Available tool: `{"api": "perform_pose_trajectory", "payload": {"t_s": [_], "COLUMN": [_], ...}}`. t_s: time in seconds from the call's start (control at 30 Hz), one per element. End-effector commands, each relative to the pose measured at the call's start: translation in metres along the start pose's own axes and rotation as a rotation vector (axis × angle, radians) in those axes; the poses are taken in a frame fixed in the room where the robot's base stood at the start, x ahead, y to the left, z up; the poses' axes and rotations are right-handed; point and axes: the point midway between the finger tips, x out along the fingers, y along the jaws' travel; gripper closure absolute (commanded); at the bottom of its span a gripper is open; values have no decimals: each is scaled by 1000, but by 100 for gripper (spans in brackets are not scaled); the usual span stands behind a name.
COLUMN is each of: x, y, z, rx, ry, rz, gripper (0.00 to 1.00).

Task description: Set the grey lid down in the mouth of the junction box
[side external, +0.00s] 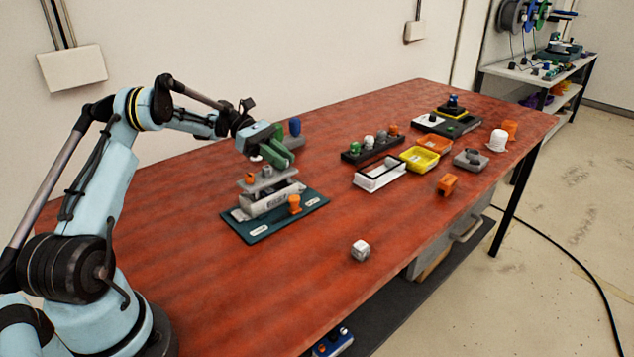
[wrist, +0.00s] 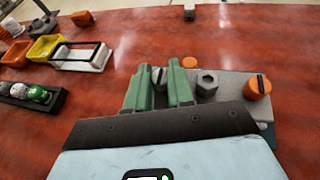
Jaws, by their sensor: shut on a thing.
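My gripper (side external: 276,155) has green fingers, which also show in the wrist view (wrist: 160,88). They are closed on a grey slotted knob of the grey lid (side external: 270,181). In the wrist view the lid (wrist: 233,78) also carries a grey hex nut and an orange slotted knob (wrist: 258,86). The lid is roughly level, over the grey junction box (side external: 268,201) on a dark teal mat (side external: 273,231). A narrow space seems to show between lid and box in the side view. The lid hides the box's mouth.
An orange knob (side external: 294,204) stands at the box's near side. A grey holder with a blue knob (side external: 295,128) is behind my gripper. A white-grey cube (side external: 360,250) lies at the front.

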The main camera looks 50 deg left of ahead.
Motion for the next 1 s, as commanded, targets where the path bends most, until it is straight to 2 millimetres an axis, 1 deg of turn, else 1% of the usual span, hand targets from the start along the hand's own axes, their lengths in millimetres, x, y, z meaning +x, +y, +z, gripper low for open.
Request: {"api": "perform_pose_trajectory", "payload": {"t_s": [0.37,1.0], "x": [0,6], "y": [0,0], "z": [0,-14], "rx": [0,0], "ry": [0,0], "rz": [0,0], "gripper": [100,100]}}
